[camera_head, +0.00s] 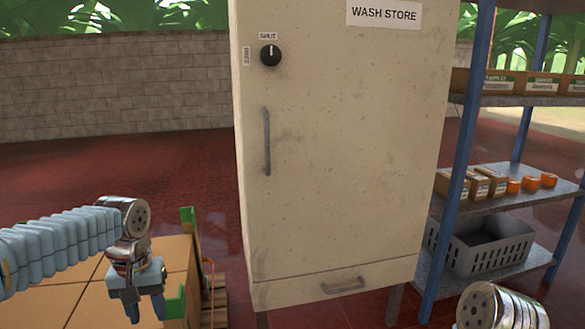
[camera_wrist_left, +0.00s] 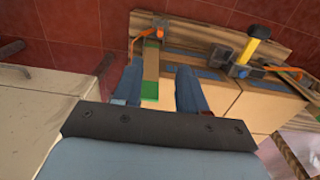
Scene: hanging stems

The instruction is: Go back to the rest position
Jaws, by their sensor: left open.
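My left gripper (camera_head: 146,308) hangs fingers down at the lower left, in front of cardboard boxes (camera_head: 178,255). It is open. In the left wrist view its two fingers (camera_wrist_left: 160,88) are apart, with a strip of wood with a green end (camera_wrist_left: 150,75) seen between and beyond them; nothing is visibly held. Part of my right arm shows at the bottom right, but its gripper is out of view. The cream WASH STORE cabinet (camera_head: 335,170) stands in the middle, its door closed. Its black knob (camera_head: 270,55) sits below a SHUT label, and a vertical handle (camera_head: 266,141) is below it.
A blue-post shelf rack (camera_head: 458,170) stands right of the cabinet with small boxes, orange items and a grey crate (camera_head: 485,243). In the left wrist view, a yellow-handled tool (camera_wrist_left: 255,45) lies near the boxes. Red tiled floor (camera_head: 120,165) is open at the left, before a block wall.

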